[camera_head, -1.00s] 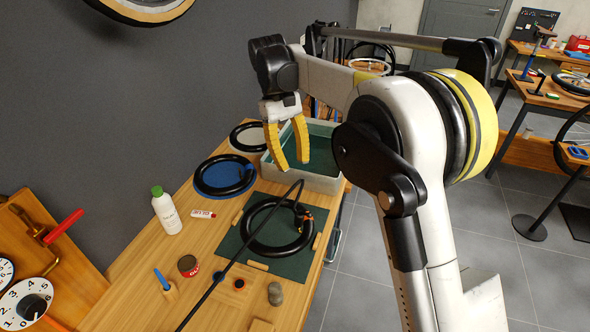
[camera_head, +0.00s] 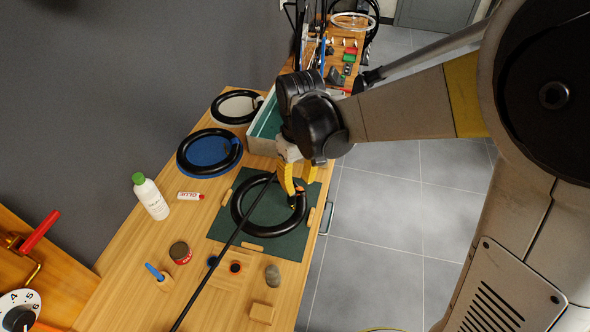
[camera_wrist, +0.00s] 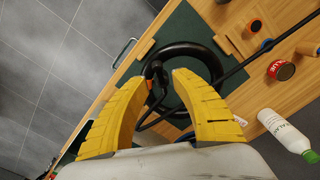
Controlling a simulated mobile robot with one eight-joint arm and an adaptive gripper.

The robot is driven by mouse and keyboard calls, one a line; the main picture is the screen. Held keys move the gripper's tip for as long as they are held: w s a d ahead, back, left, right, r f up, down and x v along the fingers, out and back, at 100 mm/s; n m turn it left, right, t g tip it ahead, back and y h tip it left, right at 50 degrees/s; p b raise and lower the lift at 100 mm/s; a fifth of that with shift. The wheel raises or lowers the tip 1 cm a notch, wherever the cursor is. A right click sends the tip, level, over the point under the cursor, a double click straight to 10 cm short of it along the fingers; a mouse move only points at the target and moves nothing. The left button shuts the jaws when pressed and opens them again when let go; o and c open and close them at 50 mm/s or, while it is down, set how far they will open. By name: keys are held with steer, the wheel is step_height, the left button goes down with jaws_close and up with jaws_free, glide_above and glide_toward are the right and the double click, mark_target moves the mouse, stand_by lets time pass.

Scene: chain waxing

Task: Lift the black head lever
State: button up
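My gripper (camera_head: 299,187) is open, with its two yellow fingers pointing down over the right side of the black inner tube (camera_head: 240,222). In the wrist view, the small dark pump head with orange parts (camera_wrist: 156,72) shows beyond and between the open fingertips. It sits at the tube's edge, and its orange part also shows in the head view (camera_head: 298,190). The black head lever cannot be clearly told apart from the dark head. I cannot tell whether a finger touches it. The long black hose (camera_head: 222,250) runs across the tube.
The tube lies on a green mat (camera_head: 222,228) with wooden corner blocks. A shallow bin (camera_head: 264,122) is behind.

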mark_target(298, 191)
steer(key=shift+f+b, duration=0.4)
steer(key=shift+f, duration=1.6)
jaws_close()
